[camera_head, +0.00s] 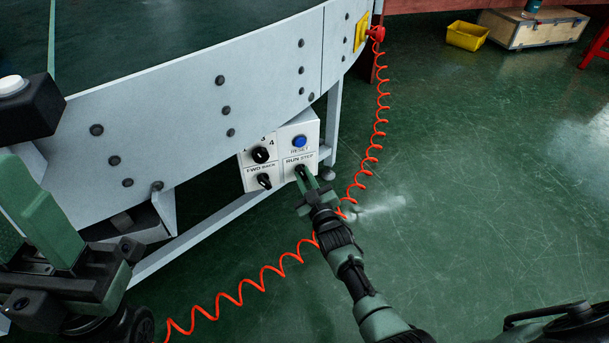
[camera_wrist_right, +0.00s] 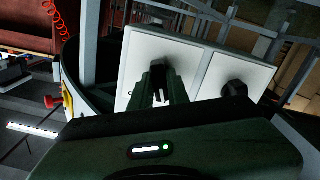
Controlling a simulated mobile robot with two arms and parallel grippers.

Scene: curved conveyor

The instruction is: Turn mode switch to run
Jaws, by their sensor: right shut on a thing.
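The mode switch (camera_head: 299,168) is a black knob under the RUN STEP label on a white control panel (camera_head: 290,139). My right gripper (camera_head: 305,180) is at the panel and shut on this knob; its fingers cover much of it, so I cannot tell which word it points to. In the right wrist view, the dark green fingers (camera_wrist_right: 165,92) close around the black mode switch (camera_wrist_right: 186,69) on a white plate. My left arm (camera_head: 65,260) is large at the lower left; I cannot make out how its gripper stands.
Next to the mode switch is a FWD BACK knob (camera_head: 264,181). Above are a numbered knob (camera_head: 260,155) and a blue RESET button (camera_head: 299,141). The conveyor's grey side wall (camera_head: 180,110) rises behind. An orange coiled cable (camera_head: 262,280) runs past my right arm.

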